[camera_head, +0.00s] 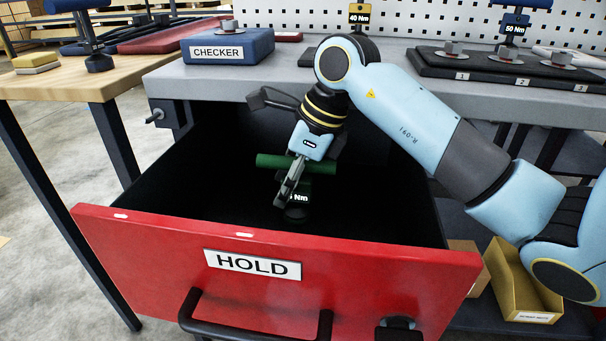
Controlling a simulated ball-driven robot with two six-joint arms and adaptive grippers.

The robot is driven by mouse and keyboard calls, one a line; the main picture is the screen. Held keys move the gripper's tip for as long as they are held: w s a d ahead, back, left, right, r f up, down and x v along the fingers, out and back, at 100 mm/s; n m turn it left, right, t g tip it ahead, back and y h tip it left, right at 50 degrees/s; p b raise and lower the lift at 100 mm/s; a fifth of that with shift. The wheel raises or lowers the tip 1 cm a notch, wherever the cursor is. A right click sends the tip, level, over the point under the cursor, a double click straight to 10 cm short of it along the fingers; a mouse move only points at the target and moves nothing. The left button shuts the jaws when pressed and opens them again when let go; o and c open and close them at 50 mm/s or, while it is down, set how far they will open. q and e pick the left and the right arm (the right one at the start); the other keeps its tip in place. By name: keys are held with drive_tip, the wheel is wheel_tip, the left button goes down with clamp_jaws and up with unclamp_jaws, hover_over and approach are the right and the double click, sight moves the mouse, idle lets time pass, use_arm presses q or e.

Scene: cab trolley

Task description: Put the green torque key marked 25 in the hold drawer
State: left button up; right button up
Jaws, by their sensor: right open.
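The red hold drawer (150,243) is pulled out, with a white HOLD label on its front. The green torque key (270,161) is inside it, its green bar crosswise and its dark lower end towards the drawer floor. Its dark label ends in "Nm"; the leading figure is covered by a finger, so I cannot read the full marking. My right gripper (289,188) reaches down into the drawer, open, with its fingers at the key and partly in front of it. I cannot tell whether a finger touches the key. My left gripper is out of view.
A blue CHECKER block (227,48) stands on the grey worktop (290,50) behind the drawer. A 40 Nm key (359,17) and a 50 Nm key (515,22) stand at the back. A dark numbered rack (480,67) lies right. A yellow bin (520,285) is lower right.

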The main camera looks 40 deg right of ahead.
drive_tip(key=shift+d+r, duration=0.1)
drive_tip(key=shift+r, duration=0.35)
drive_tip(key=v, duration=0.1)
drive_tip(key=p+v, duration=0.1)
drive_tip(key=v, duration=0.3)
drive_tip(key=shift+s+d+f+p, duration=0.2)
drive_tip(key=shift+s+d+p, duration=0.1)
drive_tip(key=shift+s+p, duration=0.1)
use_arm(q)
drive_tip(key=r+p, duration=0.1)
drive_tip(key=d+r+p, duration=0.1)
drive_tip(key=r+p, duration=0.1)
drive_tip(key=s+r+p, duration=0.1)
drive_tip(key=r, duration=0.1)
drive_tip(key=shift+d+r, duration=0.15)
use_arm(e)
drive_tip(key=s+d, duration=0.7)
drive_tip(key=s, duration=0.1)
drive_tip(key=shift+s+f, duration=0.15)
drive_tip(key=shift+s, duration=0.05)
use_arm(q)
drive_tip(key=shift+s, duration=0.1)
